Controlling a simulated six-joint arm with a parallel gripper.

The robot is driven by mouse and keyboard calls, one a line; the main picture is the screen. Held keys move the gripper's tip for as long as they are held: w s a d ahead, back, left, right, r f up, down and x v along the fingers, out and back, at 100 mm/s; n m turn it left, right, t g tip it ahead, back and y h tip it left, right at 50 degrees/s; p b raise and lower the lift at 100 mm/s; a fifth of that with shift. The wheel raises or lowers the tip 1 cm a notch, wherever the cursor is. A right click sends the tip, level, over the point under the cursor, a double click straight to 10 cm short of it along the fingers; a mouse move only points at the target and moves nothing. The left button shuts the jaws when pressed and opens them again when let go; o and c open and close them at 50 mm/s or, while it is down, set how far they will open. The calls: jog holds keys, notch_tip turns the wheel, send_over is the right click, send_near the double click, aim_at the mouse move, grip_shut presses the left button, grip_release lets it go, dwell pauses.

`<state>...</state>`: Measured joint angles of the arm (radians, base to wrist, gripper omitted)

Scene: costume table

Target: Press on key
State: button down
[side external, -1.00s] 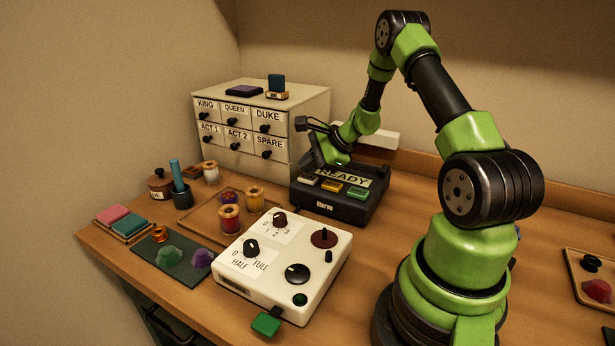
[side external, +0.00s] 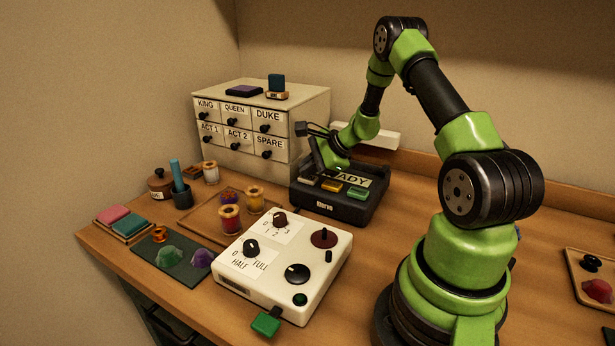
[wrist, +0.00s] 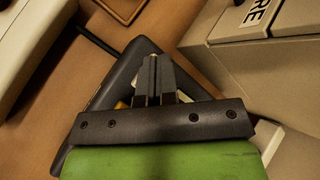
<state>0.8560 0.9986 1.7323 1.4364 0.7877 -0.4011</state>
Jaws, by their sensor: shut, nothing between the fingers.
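A black desk device (side external: 325,207) stands near the drawer cabinet. Its top has a label partly covered by my gripper, with "ADY" readable, and a row of keys: a pale key (side external: 307,181), an amber key (side external: 331,186) and a green key (side external: 357,193). No lettering on the keys is readable. My gripper (side external: 319,171) is shut and empty, low over the left end of the device, by the pale key. I cannot tell whether it touches that key. In the wrist view the shut fingertips (wrist: 153,64) point over the black body (wrist: 110,88), and the gripper hides most keys.
The cabinet (side external: 231,158) with labelled drawers stands close on the left. A white control box (side external: 262,281) with knobs lies in front. A wooden tray (side external: 203,222) holds spools. A pale bar-shaped object (side external: 383,138) is behind the device.

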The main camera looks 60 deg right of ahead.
aim_at(309, 178)
jog(key=shift+f, duration=0.2)
dwell(0.3)
jog(key=shift+r, duration=0.95)
notch_tip(309, 178, up, 6)
